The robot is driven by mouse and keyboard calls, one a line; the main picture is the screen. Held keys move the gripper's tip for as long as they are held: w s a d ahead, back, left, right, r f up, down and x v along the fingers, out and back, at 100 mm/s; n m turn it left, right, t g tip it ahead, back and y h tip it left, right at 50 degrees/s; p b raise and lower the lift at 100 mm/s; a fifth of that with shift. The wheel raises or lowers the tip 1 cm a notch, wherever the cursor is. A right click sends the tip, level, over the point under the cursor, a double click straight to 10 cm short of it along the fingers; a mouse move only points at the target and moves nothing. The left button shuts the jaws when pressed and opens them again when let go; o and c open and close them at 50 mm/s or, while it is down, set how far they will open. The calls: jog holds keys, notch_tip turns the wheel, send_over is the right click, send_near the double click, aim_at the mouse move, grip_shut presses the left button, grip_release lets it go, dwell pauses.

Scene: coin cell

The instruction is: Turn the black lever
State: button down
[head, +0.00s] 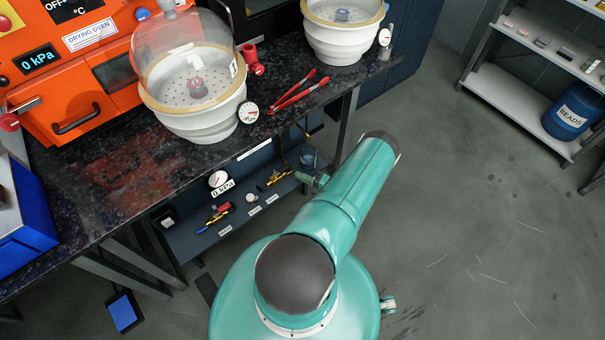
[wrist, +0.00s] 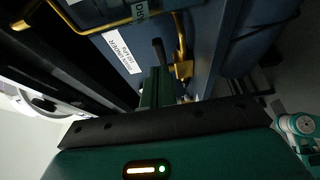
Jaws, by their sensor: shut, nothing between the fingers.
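A dark bar that looks like the black lever (wrist: 158,48) stands out beside a brass fitting (wrist: 183,69) in the wrist view. My gripper (wrist: 157,76) is shut and empty, with its green fingers pointing at the lever's near end. The fingertips look very close to it; I cannot tell if they touch. In the head view, a brass valve with a dark handle (head: 274,178) sits on the panel under the bench.
Another valve with red and yellow parts (head: 216,215) sits left on the shelf. The dark bench top (head: 110,185) overhangs this area. Open floor (head: 470,220) lies to the right.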

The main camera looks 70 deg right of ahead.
jog(key=s+d, duration=0.2)
jog(key=s, duration=0.8)
jog(key=shift+d, duration=0.35)
jog(key=shift+s, duration=0.15)
